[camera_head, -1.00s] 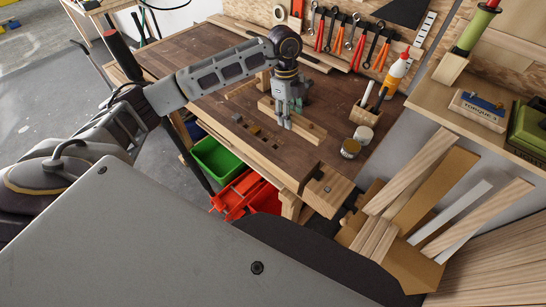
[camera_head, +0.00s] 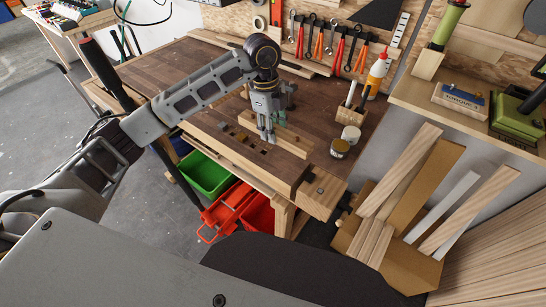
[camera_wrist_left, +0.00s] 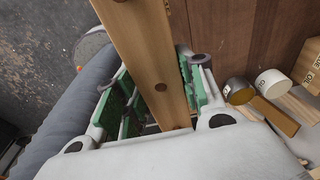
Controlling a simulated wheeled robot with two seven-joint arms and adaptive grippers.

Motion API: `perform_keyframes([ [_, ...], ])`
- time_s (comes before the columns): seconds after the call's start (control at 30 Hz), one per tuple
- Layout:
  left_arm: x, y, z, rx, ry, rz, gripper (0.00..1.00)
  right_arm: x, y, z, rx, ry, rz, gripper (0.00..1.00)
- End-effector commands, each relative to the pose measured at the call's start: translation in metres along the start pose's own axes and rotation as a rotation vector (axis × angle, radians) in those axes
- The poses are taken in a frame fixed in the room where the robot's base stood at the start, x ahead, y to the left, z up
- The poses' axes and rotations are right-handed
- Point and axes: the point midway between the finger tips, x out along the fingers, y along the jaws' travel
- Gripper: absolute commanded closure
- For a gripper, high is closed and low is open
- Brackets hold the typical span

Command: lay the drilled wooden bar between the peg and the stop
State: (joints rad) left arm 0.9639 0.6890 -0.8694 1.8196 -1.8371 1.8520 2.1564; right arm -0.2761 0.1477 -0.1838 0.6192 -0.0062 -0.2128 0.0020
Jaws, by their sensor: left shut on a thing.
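The drilled wooden bar (camera_head: 292,143) is a long, pale strip above or on the dark bench top; I cannot tell whether it touches. My left gripper (camera_head: 267,135) reaches down over it, shut on it. In the left wrist view the bar (camera_wrist_left: 140,38) runs between the green finger pads (camera_wrist_left: 163,100), with a round hole showing near the fingers. Several small blocks or holes (camera_head: 241,137) line the bench's front strip; I cannot tell which are the peg and the stop. My right gripper is out of view.
Two round tins (camera_head: 340,148) and a wooden holder with pens (camera_head: 350,114) stand right of the bar. A glue bottle (camera_head: 377,70) is behind them. Tools hang on the back board. Green (camera_head: 204,174) and red bins sit below the bench. Bare bench top (camera_head: 185,65) lies at the left.

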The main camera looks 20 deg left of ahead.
Motion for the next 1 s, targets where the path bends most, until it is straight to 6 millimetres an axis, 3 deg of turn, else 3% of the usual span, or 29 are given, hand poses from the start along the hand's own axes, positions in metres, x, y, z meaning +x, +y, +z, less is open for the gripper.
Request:
perform_keyframes([
  [0.17,0.012,0.000,0.002,-0.002,-0.001,0.002,0.91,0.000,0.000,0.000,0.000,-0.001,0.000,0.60],
  [0.53,0.057,0.000,0.009,-0.002,0.000,0.001,0.91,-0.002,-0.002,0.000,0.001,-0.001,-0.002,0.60],
  [1.0,0.063,0.000,0.010,-0.001,0.000,0.001,0.91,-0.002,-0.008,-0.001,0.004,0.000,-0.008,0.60],
])
